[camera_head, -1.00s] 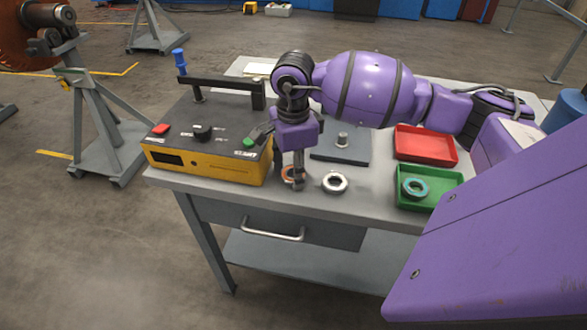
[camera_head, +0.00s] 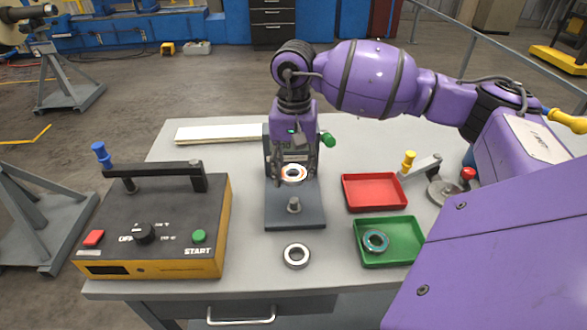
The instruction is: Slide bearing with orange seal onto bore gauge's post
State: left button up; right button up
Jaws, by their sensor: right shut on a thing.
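The bearing with the orange seal (camera_head: 293,175) is held in my right gripper (camera_head: 292,168), which points down with its fingers shut on it. Gripper and bearing are over the back half of a dark grey base plate (camera_head: 277,217). A short metal post (camera_head: 294,205) stands upright on that plate, in front of the held bearing and apart from it. I take this plate with the post to be the bore gauge. A green knob (camera_head: 328,140) shows at its back right, and my gripper hides much of its rear. My left gripper is not in view.
A plain bearing (camera_head: 297,256) lies in front of the plate. A green tray (camera_head: 362,260) holds a teal-sealed bearing (camera_head: 375,241); the red tray (camera_head: 375,207) is empty. A yellow-black START box (camera_head: 200,267) stands left, a yellow-knobbed lever device (camera_head: 409,160) right.

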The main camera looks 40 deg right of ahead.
jog(key=shift+n, duration=0.6)
jog(key=shift+s+n, duration=0.4)
jog(key=shift+w+f, duration=0.1)
jog(key=shift+f, duration=0.85)
jog(key=shift+f+b, duration=0.8)
jog(key=shift+f, duration=0.95)
jog(key=shift+r, duration=0.15)
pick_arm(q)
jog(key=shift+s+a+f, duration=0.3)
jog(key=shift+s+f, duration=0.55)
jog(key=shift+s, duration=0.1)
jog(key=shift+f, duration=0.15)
pick_arm(e)
jog(key=shift+f, duration=0.2)
